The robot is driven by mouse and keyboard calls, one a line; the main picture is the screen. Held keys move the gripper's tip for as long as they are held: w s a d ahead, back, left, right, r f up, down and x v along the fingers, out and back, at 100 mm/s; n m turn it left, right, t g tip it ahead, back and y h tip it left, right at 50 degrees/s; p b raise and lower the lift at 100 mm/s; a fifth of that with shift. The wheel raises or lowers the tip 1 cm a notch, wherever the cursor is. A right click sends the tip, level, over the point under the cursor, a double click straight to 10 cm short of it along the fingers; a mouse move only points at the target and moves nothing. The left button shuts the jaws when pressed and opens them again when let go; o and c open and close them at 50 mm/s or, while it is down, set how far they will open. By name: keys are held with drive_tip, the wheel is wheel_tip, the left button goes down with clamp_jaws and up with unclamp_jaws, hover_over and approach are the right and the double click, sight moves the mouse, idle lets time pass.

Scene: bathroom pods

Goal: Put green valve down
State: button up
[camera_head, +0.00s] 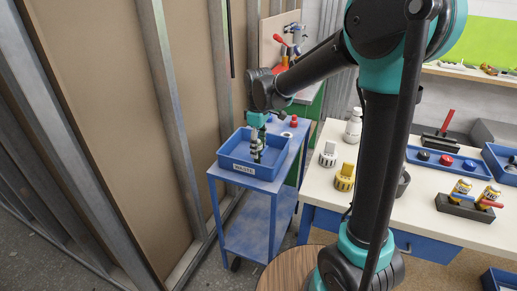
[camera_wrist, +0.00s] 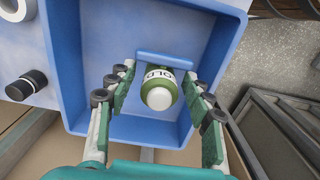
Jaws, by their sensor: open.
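The green valve (camera_wrist: 159,86), with a white band lettered "OLD" in its visible part and a white round end, is inside the blue tray (camera_wrist: 62,60) in the wrist view. My gripper (camera_wrist: 158,98) is open, with its green-padded fingers on either side of the valve and visible gaps between pads and valve. In the head view my gripper (camera_head: 257,148) reaches down into the blue tray (camera_head: 235,168), which sits on a blue cart (camera_head: 247,222). The valve is too small and covered there to make out clearly.
A red-topped item (camera_head: 294,121) stands behind the tray on the cart. To the right, a white worktop (camera_head: 400,215) holds a white valve (camera_head: 328,154), a yellow valve (camera_head: 345,177) and a white bottle (camera_head: 353,126). A metal-studded wall (camera_head: 110,120) runs along the left.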

wheel_tip(320, 180, up, 12)
drive_tip(key=shift+f, duration=0.2)
drive_tip(key=shift+r, duration=0.1)
idle(0.3)
wheel_tip(320, 180, up, 12)
idle(0.8)
